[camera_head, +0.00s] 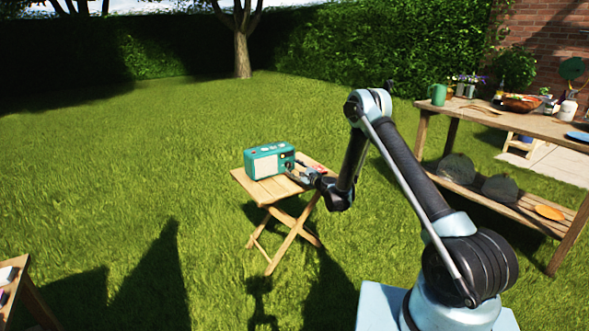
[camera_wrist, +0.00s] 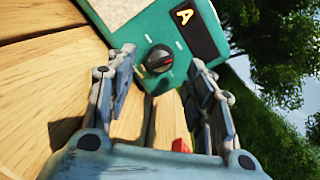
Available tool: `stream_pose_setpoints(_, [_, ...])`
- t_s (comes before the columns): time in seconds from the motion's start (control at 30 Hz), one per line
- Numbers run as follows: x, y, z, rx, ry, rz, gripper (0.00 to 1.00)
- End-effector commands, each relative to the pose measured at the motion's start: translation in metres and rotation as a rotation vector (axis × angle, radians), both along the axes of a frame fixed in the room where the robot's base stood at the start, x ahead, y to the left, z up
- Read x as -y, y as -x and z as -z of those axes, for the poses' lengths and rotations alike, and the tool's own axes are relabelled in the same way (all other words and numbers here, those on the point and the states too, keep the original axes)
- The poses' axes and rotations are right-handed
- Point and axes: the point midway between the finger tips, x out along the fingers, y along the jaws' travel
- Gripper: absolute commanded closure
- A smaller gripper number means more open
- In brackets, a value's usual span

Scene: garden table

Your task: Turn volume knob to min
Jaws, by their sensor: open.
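A teal radio (camera_head: 268,160) stands on a small wooden folding table (camera_head: 262,190) in the head view. In the wrist view the radio (camera_wrist: 139,36) fills the top, with a pale speaker panel at left and a dark panel bearing a yellow "A". Its volume knob (camera_wrist: 159,59) is dark and round with a red mark, between and just beyond my fingertips. My gripper (camera_wrist: 163,75) is open, one finger on each side of the knob's line, apart from it as far as I can tell. In the head view my gripper (camera_head: 297,172) is at the radio's right side.
A small red object (camera_wrist: 181,145) lies on the table below the gripper; it also shows right of the radio in the head view (camera_head: 317,167). A wooden bench (camera_head: 470,118) with pots and dishes stands at right. Open grass surrounds the folding table.

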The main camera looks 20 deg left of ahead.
Motion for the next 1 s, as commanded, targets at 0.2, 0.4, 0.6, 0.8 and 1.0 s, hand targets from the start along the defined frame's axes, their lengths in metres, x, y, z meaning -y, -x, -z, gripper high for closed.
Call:
stream_pose_setpoints(0.2, [-0.016, -0.007, 0.000, 0.000, 0.000, 0.003, 0.52])
stream_pose_setpoints(0.4, [-0.014, -0.012, 0.000, 0.000, 0.000, 0.010, 0.52])
stream_pose_setpoints(0.6, [-0.008, -0.016, 0.000, 0.000, 0.000, 0.016, 0.52])
stream_pose_setpoints(0.8, [-0.006, -0.017, 0.000, 0.000, 0.000, 0.019, 0.96])
stream_pose_setpoints(1.0, [-0.006, -0.018, 0.000, 0.015, 0.013, 0.018, 0.96])
